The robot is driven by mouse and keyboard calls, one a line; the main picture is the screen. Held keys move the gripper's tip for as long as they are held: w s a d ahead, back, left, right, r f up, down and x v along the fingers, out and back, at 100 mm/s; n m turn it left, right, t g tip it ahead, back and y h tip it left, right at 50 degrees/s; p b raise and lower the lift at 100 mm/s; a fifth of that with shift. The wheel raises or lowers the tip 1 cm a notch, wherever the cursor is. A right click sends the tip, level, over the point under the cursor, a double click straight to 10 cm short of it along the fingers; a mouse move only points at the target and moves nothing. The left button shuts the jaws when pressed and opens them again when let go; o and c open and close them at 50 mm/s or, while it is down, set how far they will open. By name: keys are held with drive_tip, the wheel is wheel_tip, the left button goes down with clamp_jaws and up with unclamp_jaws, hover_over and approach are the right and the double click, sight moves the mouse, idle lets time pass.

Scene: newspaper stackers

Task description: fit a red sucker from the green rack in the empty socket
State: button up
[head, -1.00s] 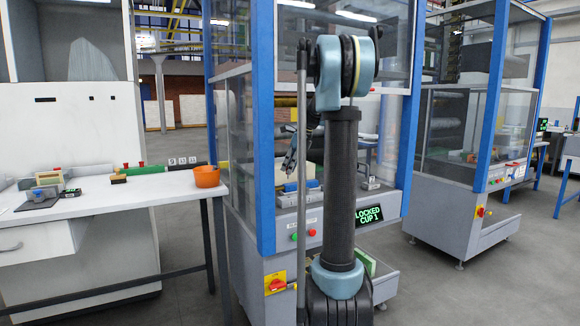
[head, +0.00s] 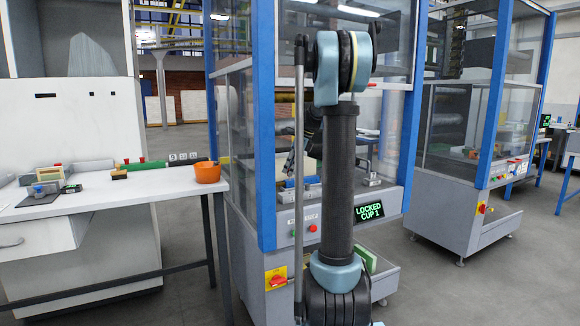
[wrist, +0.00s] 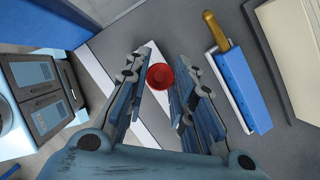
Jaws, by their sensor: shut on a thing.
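My gripper (wrist: 160,70) is shut on a red sucker (wrist: 160,77), a round cup seen between the two fingers in the wrist view. In the head view my gripper (head: 289,164) is inside the blue-framed machine, partly behind my arm, and the sucker cannot be made out there. I cannot pick out the empty socket in either view. A green piece with red bits (head: 146,165) lies on the white bench at left; I cannot tell whether it is the green rack.
The machine's display (head: 369,212) reads "LOCKED CUP 1". A blue holder with a wooden-handled tool (wrist: 240,90) lies right of the fingers. Blue posts (head: 264,130) and clear panels frame the machine.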

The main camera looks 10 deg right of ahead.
drive_tip(key=shift+f, duration=2.35)
drive_tip(key=shift+f, duration=1.55)
idle(1.0)
drive_tip(key=o, duration=0.9)
drive_tip(key=shift+c, duration=0.2)
